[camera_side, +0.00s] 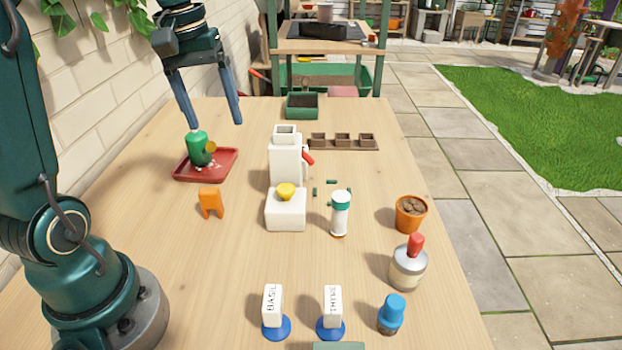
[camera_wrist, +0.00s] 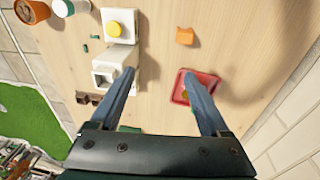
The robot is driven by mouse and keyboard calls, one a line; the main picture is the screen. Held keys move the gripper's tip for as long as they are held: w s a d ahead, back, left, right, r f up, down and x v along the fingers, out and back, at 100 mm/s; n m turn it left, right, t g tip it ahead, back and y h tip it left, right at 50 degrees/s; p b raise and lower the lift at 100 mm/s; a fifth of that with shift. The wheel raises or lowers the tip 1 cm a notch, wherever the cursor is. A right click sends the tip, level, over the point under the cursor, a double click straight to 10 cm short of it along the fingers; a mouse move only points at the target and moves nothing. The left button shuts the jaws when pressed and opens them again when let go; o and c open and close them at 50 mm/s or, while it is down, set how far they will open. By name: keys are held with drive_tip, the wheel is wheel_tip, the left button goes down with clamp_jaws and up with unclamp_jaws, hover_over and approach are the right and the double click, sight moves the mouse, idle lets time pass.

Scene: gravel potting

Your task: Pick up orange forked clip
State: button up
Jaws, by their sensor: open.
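The orange forked clip (camera_side: 210,203) stands on the wooden table in front of the red tray, its two prongs pointing down. It also shows in the wrist view (camera_wrist: 185,36), up and right of centre, beyond my fingertips. My gripper (camera_side: 213,124) is open, with its two blue fingers spread above the back left of the table. In the side view its left fingertip overlaps a green object on the tray; I cannot tell whether they touch. In the wrist view my gripper (camera_wrist: 163,78) has bare table between its fingers.
The red tray (camera_side: 222,175) holds a green object (camera_side: 196,150). A white jug (camera_side: 285,160) and a white block with a yellow knob (camera_side: 286,212) stand right of the clip. Further right are a shaker (camera_side: 340,215) and a gravel pot (camera_side: 411,214). Table around the clip is clear.

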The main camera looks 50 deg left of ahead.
sight(208, 190)
drive_tip(key=shift+n+g, duration=0.3)
drive_tip(key=shift+g, duration=0.5)
drive_tip(key=s+f, duration=0.1)
drive_tip(key=f, duration=0.3)
drive_tip(key=s+f, duration=0.1)
drive_tip(key=f, duration=0.3)
drive_tip(key=s+a+f, duration=0.1)
drive_tip(key=f, duration=0.2)
drive_tip(key=shift+s+f, duration=0.2)
drive_tip(key=shift+f, duration=3.2)
drive_tip(key=shift+a, duration=0.1)
clamp_jaws()
drive_tip(key=shift+r, duration=0.1)
